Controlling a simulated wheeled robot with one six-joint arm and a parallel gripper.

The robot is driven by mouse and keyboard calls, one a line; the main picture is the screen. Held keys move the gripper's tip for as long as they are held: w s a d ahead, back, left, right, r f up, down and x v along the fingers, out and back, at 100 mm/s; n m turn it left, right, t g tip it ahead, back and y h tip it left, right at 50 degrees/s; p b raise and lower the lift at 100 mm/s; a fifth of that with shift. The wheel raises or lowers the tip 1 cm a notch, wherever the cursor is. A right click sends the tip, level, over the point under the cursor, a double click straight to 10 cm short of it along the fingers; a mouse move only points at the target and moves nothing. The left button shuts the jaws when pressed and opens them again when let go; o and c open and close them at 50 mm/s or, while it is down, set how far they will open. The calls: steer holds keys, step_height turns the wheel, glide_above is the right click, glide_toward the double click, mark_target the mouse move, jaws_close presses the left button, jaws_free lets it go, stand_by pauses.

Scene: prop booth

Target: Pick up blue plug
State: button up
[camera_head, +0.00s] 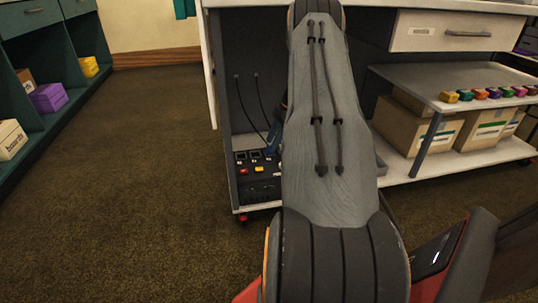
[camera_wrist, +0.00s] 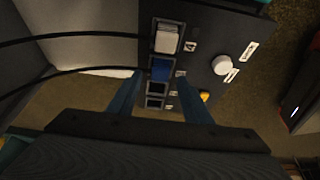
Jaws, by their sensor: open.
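The blue plug (camera_wrist: 161,68) sits in a socket in the row on the dark panel (camera_wrist: 205,45), seen in the wrist view. A black cable runs to it from the left. My gripper (camera_wrist: 157,76) is open, with one blue finger on each side of the row and the blue plug between the tips. I cannot tell whether the fingers touch it. A white plug (camera_wrist: 167,38) is in the socket beside it, with its own cable. In the head view my arm covers much of the panel (camera_head: 258,188), and I cannot make out the plug clearly.
Two empty-looking sockets (camera_wrist: 157,88) follow the blue plug. A white knob (camera_wrist: 221,64) and a yellow button (camera_wrist: 204,96) stand out on the panel. In the head view an open cabinet door (camera_head: 208,70) is at left, and a shelf (camera_head: 405,82) with boxes at right.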

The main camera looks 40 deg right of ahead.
steer(key=shift+b+x, duration=0.3)
steer(key=shift+x, duration=0.9)
steer(key=shift+s+d, duration=0.1)
steer(key=c, duration=1.1)
steer(key=shift+c, duration=0.2)
steer(key=shift+r, duration=0.15)
